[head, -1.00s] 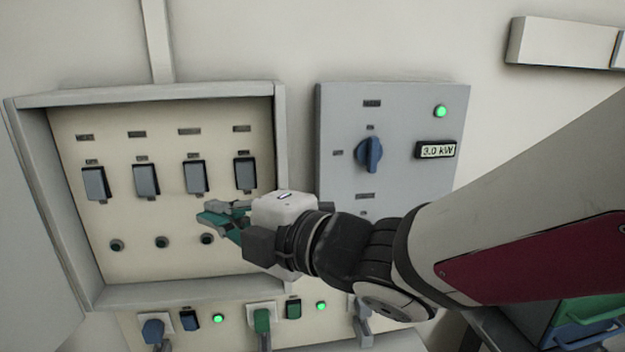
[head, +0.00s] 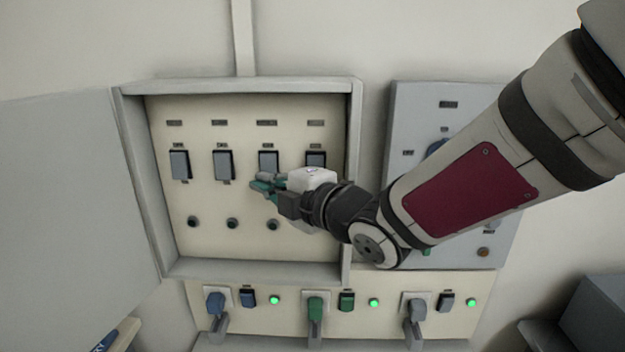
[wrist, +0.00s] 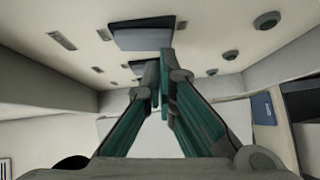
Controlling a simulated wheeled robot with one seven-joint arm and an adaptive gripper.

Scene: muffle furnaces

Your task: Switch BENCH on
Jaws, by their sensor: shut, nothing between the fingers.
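An open wall cabinet (head: 120,150) holds a row of dark rocker switches, each under a small label too blurred to read, so I cannot tell which is BENCH. They are the first (head: 180,165), second (head: 223,165), third (head: 268,160) and rightmost (head: 316,158) switches. My gripper (head: 258,185) is shut and empty, its teal fingertips at the lower edge of the third switch. In the wrist view the shut fingertips (wrist: 164,62) overlap a dark switch (wrist: 142,36); contact is unclear. The small round indicators below the switches look dark.
The cabinet door (head: 60,200) stands open at left. A grey box (head: 405,120) with a blue knob (head: 436,149) is at right, partly behind my arm. A lower strip (head: 390,322) holds plugs, including a green one (head: 315,306), small switches and lit green lamps.

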